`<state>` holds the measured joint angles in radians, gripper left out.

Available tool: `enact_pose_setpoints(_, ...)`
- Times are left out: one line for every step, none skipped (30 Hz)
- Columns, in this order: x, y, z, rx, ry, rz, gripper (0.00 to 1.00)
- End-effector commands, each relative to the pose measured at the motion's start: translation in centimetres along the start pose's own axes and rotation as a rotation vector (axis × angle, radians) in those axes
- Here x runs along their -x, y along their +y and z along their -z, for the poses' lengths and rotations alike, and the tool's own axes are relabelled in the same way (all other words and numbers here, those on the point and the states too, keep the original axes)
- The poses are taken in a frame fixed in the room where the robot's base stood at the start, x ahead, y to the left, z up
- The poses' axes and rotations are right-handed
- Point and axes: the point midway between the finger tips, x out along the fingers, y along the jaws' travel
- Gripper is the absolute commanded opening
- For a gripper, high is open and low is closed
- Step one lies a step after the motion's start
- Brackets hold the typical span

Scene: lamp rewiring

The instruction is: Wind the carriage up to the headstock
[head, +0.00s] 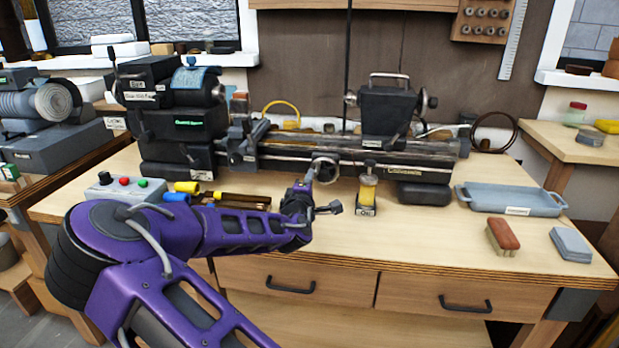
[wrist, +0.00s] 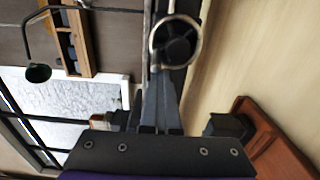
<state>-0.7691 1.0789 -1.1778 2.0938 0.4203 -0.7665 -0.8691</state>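The lathe stands along the back of the bench. Its dark headstock (head: 180,120) is at the left end. The carriage handwheel (head: 325,169), a pale metal ring with a dark hub, is on the front of the bed, right of the headstock. It also shows in the wrist view (wrist: 175,40). My gripper (head: 312,184) is just below and left of the handwheel, pointing up at it. In the wrist view its dark fingers (wrist: 163,80) lie close together and reach the ring's lower edge. Whether they touch or hold it is unclear. The carriage is partly hidden behind the wheel.
The tailstock (head: 388,108) stands further right on the bed. A control box (head: 125,187) and several coloured-handled tools lie left. A blue tray (head: 511,199) and brush (head: 503,235) are right. The front middle bench is clear.

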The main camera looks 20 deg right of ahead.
Motion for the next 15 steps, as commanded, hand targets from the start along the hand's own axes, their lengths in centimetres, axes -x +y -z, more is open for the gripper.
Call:
enact_pose_setpoints(-0.08, 0.00, -0.65, 0.000, -0.009, 0.001, 0.00)
enact_pose_setpoints(-0.11, 0.00, -0.81, 0.000, -0.010, 0.002, 0.00)
enact_pose_setpoints(-0.15, 0.00, -1.00, 0.001, -0.010, 0.002, 0.00)
enact_pose_setpoints(-0.17, 0.00, -1.10, 0.001, -0.011, 0.002, 0.00)
enact_pose_setpoints(-0.17, -0.01, -1.16, 0.001, -0.011, 0.003, 0.00)
enact_pose_setpoints(-0.17, -0.02, -1.17, 0.001, -0.011, 0.003, 0.00)
enact_pose_setpoints(-0.17, -0.03, -1.16, 0.001, -0.011, 0.003, 0.00)
enact_pose_setpoints(-0.17, -0.04, -1.15, 0.001, -0.011, 0.003, 0.00)
enact_pose_setpoints(-0.17, -0.04, -1.12, 0.001, -0.011, 0.003, 0.00)
enact_pose_setpoints(-0.16, -0.04, -1.10, 0.001, -0.010, 0.003, 0.00)
enact_pose_setpoints(-0.16, -0.01, -1.09, 0.001, -0.010, 0.003, 0.00)
enact_pose_setpoints(-0.16, 0.08, -1.08, 0.001, -0.010, 0.003, 0.00)
enact_pose_setpoints(-0.15, 0.18, -1.08, 0.000, -0.009, 0.003, 0.00)
enact_pose_setpoints(-0.15, 0.32, -1.09, 0.000, -0.009, 0.003, 0.00)
enact_pose_setpoints(-0.14, 0.51, -1.11, 0.000, -0.009, 0.002, 0.00)
